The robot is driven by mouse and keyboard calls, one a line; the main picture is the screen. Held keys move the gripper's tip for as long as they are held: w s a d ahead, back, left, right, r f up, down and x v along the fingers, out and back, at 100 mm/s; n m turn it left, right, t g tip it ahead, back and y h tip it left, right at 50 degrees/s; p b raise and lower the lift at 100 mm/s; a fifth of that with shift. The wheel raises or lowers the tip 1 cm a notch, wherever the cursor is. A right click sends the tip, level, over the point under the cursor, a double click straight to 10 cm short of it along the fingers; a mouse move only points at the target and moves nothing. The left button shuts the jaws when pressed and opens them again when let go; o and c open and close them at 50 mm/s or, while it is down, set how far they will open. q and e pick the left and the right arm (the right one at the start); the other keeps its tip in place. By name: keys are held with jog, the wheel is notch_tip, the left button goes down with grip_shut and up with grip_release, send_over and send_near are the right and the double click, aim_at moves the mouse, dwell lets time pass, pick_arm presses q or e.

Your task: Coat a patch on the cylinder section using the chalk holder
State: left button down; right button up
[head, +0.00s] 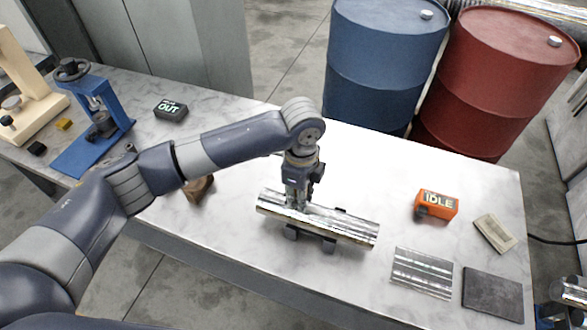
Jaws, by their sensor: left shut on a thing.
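The cylinder section (345,229) is a shiny silver half-round metal piece. It lies lengthwise on a dark support (328,246) near the front edge of the table. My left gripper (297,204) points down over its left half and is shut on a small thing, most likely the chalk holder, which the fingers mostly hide. The fingertips are at or just above the metal surface; I cannot tell if there is contact. No coated patch can be made out on the shiny surface. My right gripper is not in view.
An orange IDLE box (436,205), a pale block (494,233), a ribbed metal sheet (421,272) and a dark plate (493,293) lie right. A brown block (199,189), a black OUT box (171,109) and a blue press (88,150) are left. Blue (383,70) and red (492,85) barrels stand behind.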

pick_arm(q)
notch_tip(320, 180, up, 2)
jog(key=shift+r+p, duration=0.15)
jog(key=shift+p, duration=0.2)
jog(key=shift+s+d+r+p, duration=0.1)
jog(key=shift+d+r+p, duration=0.15)
jog(key=shift+r+p, duration=0.35)
jog(key=shift+s+d+r+p, duration=0.1)
jog(key=shift+d+r+p, duration=0.1)
jog(key=shift+r+p, duration=0.35)
jog(key=r+p, duration=0.2)
jog(key=p, duration=0.1)
jog(key=shift+w+a+r, duration=0.15)
jog(key=shift+a+r, duration=0.1)
jog(key=shift+a, duration=0.05)
jog(key=shift+d+r+p, duration=0.15)
jog(key=shift+r+p, duration=0.25)
jog(key=shift+r, duration=0.05)
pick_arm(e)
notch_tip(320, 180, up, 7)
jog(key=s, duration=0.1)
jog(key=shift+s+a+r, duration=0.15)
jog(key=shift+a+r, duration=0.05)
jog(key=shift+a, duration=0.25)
pick_arm(q)
jog(key=shift+f, duration=0.1)
